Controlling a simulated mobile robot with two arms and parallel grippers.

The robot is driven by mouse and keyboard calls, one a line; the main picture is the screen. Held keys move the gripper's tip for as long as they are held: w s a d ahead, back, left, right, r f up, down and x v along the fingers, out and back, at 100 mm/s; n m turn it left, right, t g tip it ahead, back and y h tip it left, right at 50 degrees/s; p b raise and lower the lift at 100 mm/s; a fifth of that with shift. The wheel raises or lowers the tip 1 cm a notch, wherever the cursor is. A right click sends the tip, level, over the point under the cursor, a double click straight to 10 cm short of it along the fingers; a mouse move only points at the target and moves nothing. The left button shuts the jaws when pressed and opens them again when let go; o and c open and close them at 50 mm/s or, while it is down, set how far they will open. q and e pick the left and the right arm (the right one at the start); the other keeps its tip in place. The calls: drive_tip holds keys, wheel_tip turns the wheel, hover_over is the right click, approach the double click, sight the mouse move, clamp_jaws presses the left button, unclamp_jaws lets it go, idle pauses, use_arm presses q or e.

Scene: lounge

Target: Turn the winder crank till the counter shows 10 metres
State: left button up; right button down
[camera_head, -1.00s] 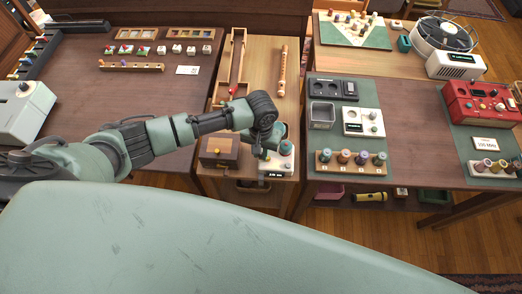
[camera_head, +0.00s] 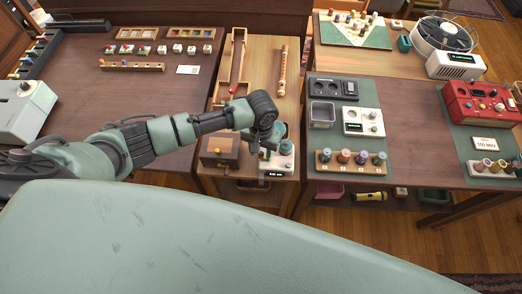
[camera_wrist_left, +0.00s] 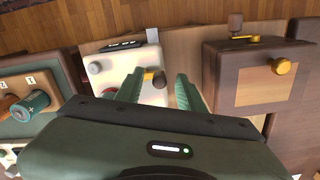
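The winder is a white box (camera_head: 279,163) on the narrow middle table, with a small dark counter on its front whose digits I cannot read. In the left wrist view the white winder (camera_wrist_left: 101,80) has a dark counter window (camera_wrist_left: 122,45), a grey button and a crank with a dark knob (camera_wrist_left: 158,79). My left gripper (camera_wrist_left: 158,88) is over the winder, its two green fingers apart, with the crank knob between them in the picture. I cannot see it touching either finger. In the head view my left gripper (camera_head: 270,146) is partly hidden by its wrist. My right gripper is not in view.
A brown wooden box (camera_head: 219,150) with a brass knob and a small crank (camera_wrist_left: 240,38) stands close beside the winder. A wooden flute-like stick (camera_head: 281,68) lies behind.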

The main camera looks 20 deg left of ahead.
use_arm(q)
drive_tip(key=shift+r+b, duration=0.5)
drive_tip(key=shift+r, duration=3.45)
